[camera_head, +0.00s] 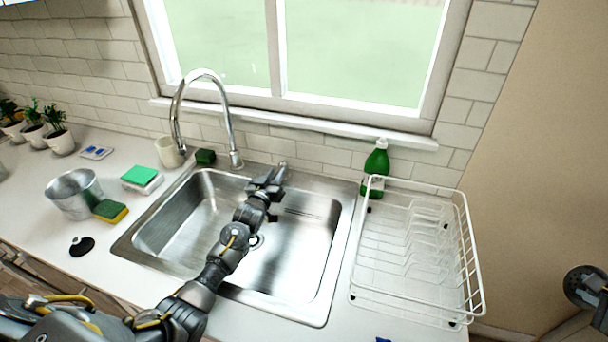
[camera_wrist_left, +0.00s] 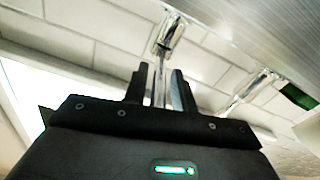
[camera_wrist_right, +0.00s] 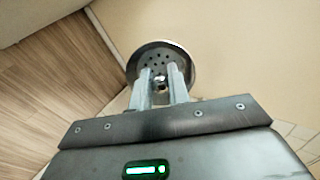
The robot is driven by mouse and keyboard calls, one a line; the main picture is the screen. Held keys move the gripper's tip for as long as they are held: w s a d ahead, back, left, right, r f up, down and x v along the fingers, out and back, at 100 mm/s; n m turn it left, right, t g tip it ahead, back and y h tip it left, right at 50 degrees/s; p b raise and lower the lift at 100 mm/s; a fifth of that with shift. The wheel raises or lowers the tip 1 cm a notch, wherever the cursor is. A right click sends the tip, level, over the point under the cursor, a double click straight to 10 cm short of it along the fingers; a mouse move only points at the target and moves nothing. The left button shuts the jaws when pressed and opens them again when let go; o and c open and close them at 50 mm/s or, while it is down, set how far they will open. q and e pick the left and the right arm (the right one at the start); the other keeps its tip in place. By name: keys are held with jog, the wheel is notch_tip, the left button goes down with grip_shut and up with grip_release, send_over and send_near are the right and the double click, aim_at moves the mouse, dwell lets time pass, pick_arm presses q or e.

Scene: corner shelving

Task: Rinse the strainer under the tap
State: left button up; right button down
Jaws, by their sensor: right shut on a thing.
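The strainer (camera_wrist_right: 162,62) is a round metal disc with small holes. In the right wrist view my right gripper (camera_wrist_right: 163,82) is shut on its middle part. The curved chrome tap (camera_head: 203,78) stands behind the sink, and I see no water at its spout. My left gripper (camera_head: 272,178) reaches over the sink to its back edge, beside a chrome lever (camera_head: 283,166). In the left wrist view the fingers (camera_wrist_left: 161,84) are apart, with a chrome part showing between them. I cannot tell whether they touch it.
The steel sink (camera_head: 180,225) is under my left arm. A white dish rack (camera_head: 415,265) and a green bottle (camera_head: 376,160) stand to its right. A metal pot (camera_head: 73,193), sponges (camera_head: 110,211) and a black stopper (camera_head: 81,246) are on the left counter.

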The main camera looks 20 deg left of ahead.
pick_arm(q)
jog(key=shift+o, duration=0.6)
